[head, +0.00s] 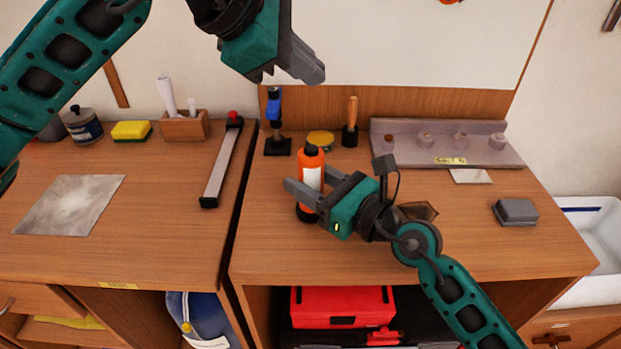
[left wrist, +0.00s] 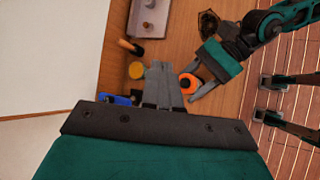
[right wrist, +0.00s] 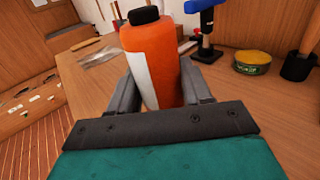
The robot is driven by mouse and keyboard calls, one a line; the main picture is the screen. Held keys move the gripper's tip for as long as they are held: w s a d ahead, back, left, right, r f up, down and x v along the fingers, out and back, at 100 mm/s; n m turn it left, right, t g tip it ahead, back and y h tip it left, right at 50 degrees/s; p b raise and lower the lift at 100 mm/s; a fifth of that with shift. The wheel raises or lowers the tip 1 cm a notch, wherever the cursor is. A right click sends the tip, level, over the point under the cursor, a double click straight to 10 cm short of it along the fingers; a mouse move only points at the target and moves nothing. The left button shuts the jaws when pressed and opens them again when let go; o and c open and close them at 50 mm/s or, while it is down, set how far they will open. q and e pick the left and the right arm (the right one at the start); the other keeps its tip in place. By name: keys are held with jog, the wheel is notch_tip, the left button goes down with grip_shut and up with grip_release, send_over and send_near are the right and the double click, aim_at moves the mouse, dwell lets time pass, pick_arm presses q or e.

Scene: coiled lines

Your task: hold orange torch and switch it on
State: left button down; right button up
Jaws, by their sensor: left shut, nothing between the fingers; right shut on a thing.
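The orange torch (head: 311,175) stands upright on the right-hand wooden bench, with a black cap on top, a white label and a dark base. My right gripper (head: 305,198) is shut on it from the right, low on its body. In the right wrist view the torch (right wrist: 170,65) stands between the two fingers (right wrist: 160,95). My left gripper (head: 305,68) is shut and empty, high above the back of the bench. In the left wrist view its closed fingers (left wrist: 160,85) show beside the torch's top (left wrist: 188,82). No switch can be made out.
A blue-and-black tool (head: 273,120), a yellow tin (head: 320,139) and a wooden-handled tool (head: 351,122) stand behind the torch. A grey rack (head: 385,140) is at back right, a grey block (head: 515,212) at right. A long bar tool (head: 222,165) lies on the left bench.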

aim_at(306, 153)
pick_arm(q)
jog(key=shift+f, duration=4.15)
jog(key=shift+f, duration=0.1)
jog(key=shift+f, duration=0.35)
jog(key=shift+f, duration=0.3)
jog(key=shift+r, duration=0.75)
notch_tip(306, 153, up, 6)
